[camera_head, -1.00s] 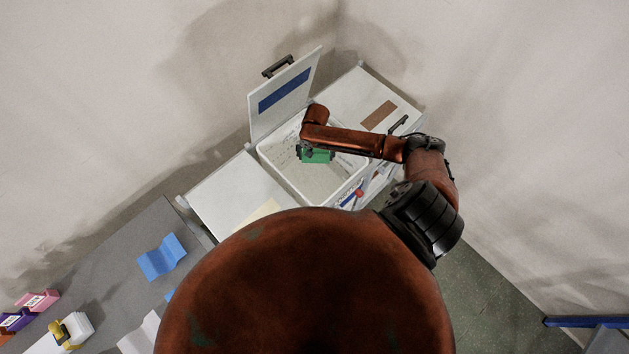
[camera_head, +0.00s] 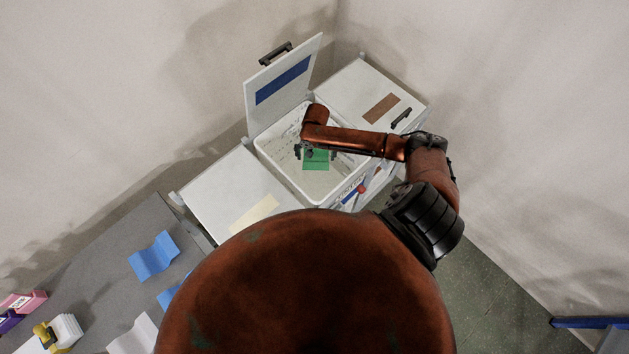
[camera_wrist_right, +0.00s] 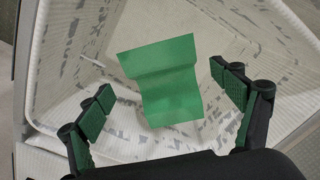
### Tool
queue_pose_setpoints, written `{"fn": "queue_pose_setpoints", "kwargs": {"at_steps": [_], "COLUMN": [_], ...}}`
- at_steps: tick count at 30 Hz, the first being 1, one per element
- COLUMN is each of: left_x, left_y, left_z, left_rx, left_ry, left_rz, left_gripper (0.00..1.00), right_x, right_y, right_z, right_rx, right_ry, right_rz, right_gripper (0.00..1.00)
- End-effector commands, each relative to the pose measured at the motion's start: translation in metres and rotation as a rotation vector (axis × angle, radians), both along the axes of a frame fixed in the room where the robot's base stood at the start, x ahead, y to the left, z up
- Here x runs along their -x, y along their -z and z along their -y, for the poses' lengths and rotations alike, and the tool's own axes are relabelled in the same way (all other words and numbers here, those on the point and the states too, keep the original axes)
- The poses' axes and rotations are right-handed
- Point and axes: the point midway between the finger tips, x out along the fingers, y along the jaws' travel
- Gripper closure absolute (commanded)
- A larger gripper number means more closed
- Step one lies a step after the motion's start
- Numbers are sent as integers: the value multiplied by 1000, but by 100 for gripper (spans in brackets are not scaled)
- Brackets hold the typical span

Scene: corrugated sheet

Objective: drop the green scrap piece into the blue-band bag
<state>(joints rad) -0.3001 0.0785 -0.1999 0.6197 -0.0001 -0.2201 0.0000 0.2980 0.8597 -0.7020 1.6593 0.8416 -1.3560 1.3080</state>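The green scrap piece (camera_head: 317,160) is inside the open white bag (camera_head: 288,180), whose raised lid carries a blue band (camera_head: 283,80). In the right wrist view the bent green piece (camera_wrist_right: 165,85) shows between and beyond the fingers, with gaps on both sides. My right gripper (camera_head: 318,153) is over the bag opening; its fingers (camera_wrist_right: 165,105) are spread and do not touch the piece in the wrist view. Whether the piece is in the air or on the bottom I cannot tell. My left gripper is not in view.
Closed lids flank the open bag, one with a brown band (camera_head: 381,109) and one with a cream band (camera_head: 254,213). Blue bent pieces (camera_head: 153,257) and a yellow-and-white item (camera_head: 57,332) lie on the grey table (camera_head: 95,262) at lower left. Walls stand close behind.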

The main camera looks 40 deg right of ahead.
Motion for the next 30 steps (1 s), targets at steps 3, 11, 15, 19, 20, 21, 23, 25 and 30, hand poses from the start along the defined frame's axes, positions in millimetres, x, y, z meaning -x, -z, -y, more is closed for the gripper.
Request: {"fn": "queue_pose_setpoints", "kwargs": {"at_steps": [3,11,15,19,20,21,23,25,30], "left_x": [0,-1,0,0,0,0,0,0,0], "left_y": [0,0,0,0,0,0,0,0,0], "left_z": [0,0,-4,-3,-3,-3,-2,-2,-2], "left_rx": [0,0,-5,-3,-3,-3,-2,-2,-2], "left_ry": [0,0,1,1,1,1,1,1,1], "left_rz": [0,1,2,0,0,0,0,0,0], "left_gripper": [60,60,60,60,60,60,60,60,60], "right_x": [0,0,0,0,0,0,-1,0,1], "right_y": [0,0,-3,-18,-24,-32,-44,-60,-92], "right_z": [0,0,0,0,0,0,0,0,-1], "right_rx": [0,0,0,0,1,0,-1,0,1], "right_ry": [0,0,0,0,0,0,-1,-1,-1], "right_rz": [0,0,0,1,2,3,3,4,2], "right_gripper": [3,1,1,1,1,1,1,1,1]}}
